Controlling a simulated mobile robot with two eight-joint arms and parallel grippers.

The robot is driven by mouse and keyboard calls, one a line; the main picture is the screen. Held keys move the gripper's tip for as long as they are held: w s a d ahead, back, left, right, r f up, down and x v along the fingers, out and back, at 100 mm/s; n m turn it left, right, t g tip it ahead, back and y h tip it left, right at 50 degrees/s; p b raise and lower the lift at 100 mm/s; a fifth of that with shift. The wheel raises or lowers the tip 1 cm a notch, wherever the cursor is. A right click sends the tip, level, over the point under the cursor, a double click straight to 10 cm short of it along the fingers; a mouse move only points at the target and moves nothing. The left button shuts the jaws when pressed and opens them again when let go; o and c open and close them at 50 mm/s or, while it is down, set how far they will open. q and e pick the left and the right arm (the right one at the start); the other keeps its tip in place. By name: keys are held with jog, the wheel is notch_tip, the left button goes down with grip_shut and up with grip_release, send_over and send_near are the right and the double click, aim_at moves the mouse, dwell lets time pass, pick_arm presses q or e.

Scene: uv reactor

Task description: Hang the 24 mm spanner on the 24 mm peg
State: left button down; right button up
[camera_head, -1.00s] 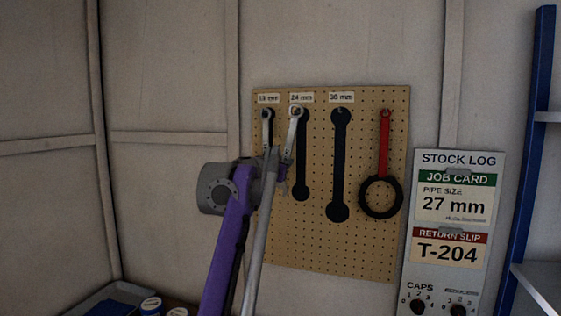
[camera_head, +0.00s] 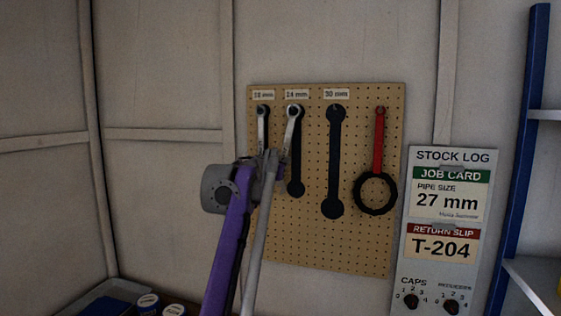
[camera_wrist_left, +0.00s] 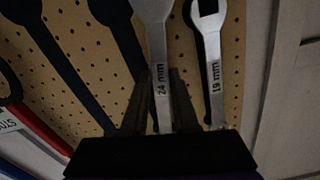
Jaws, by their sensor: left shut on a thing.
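My left gripper (camera_head: 281,163) is shut on the silver 24 mm spanner (camera_head: 291,124) and holds it upright and slightly tilted in front of the pegboard. The spanner's upper head is at the 24 mm peg position, just under the 24 mm label (camera_head: 297,94), over the top of a black spanner silhouette (camera_head: 296,177). I cannot tell whether the head is around the peg. In the left wrist view the shank, marked 24 mm (camera_wrist_left: 161,80), is between the fingers (camera_wrist_left: 162,104); its upper end is cut off. My right gripper is not in view.
The 19 mm spanner (camera_head: 261,122) hangs close on the left of the pegboard (camera_head: 312,253), and its mark shows in the wrist view (camera_wrist_left: 213,70). To the right are the 30 mm silhouette (camera_head: 335,160) and a red-handled ring tool (camera_head: 378,145). A stock log board (camera_head: 448,158) is farther right.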

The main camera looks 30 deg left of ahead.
pick_arm(q)
jog(key=c, duration=0.6)
grip_release()
jog(key=shift+s, duration=0.1)
